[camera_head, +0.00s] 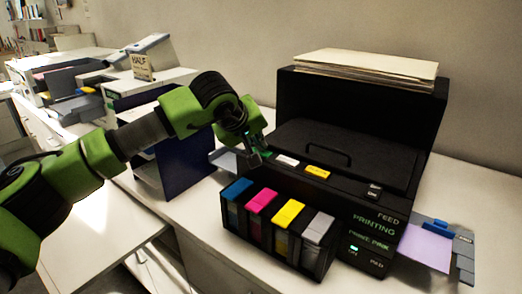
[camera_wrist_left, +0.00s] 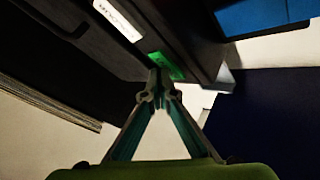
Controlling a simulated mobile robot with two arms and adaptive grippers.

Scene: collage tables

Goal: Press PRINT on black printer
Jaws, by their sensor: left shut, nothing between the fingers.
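The black printer (camera_head: 345,135) stands on the white table. A green button (camera_wrist_left: 166,66) is on its top edge, beside a white label (camera_wrist_left: 118,20) in the left wrist view. In the head view a white button (camera_head: 287,160) and a yellow button (camera_head: 318,172) lie to the right of my left gripper (camera_head: 256,157). My left gripper is shut and empty, with its fingertips (camera_wrist_left: 158,90) at the green button; I cannot tell whether they touch. The front panel text (camera_head: 374,225) reads "PRINTING", with a lit green light (camera_head: 354,248) below. My right gripper is out of view.
Blue, magenta, yellow and grey ink cartridges (camera_head: 262,203) sit at the printer's front. A paper stack (camera_head: 367,66) lies on its top. A tray with a lilac sheet (camera_head: 425,246) sticks out right. A dark blue panel (camera_head: 172,150) stands left, near my arm.

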